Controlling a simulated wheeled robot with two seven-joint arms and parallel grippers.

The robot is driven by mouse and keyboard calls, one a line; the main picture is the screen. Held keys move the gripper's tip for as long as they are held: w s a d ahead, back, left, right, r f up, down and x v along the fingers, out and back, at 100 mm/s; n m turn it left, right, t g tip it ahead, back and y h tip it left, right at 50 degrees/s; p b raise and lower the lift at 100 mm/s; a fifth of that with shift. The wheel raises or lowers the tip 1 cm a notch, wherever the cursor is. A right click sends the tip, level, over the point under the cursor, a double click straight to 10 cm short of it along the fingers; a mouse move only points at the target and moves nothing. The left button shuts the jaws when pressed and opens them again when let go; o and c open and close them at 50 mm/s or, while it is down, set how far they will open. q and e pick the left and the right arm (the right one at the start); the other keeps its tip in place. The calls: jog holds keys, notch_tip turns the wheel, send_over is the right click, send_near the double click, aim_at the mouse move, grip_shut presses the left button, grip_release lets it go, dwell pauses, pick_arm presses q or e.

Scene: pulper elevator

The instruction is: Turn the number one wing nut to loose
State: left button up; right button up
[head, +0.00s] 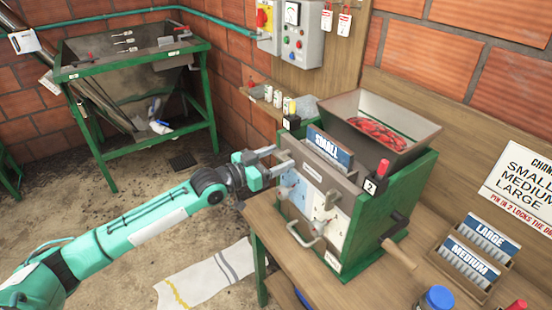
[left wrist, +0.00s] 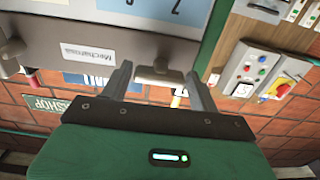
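The green pulper (head: 405,190) stands on the bench, with a pale front plate carrying small dials and levers (head: 327,205). My left gripper (head: 275,160) is at the upper left corner of its front, fingers pointing at the machine. In the left wrist view, my left gripper (left wrist: 160,82) is open, its two fingers spread on either side of a grey lug (left wrist: 157,74) on the grey front bar. This lug may be a wing nut; I cannot read a number on it or tell whether the fingers touch it. My right gripper is out of view.
A SMALL plate (head: 328,148) stands atop the pulper, before a hopper (head: 432,128) of red cherries. A crank handle (head: 398,255) sticks out at right. LARGE and MEDIUM plates sit in a rack (head: 470,262). A control box (head: 297,35) hangs on the wall behind.

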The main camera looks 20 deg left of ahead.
pick_arm(q)
jog(key=shift+o, duration=1.1)
jog(key=shift+s+a, duration=0.15)
jog(key=b+v, duration=0.4)
jog(key=v, duration=0.9)
jog(key=shift+s+b, duration=0.15)
jog(key=shift+b, duration=0.15)
jog(key=shift+a, duration=0.1)
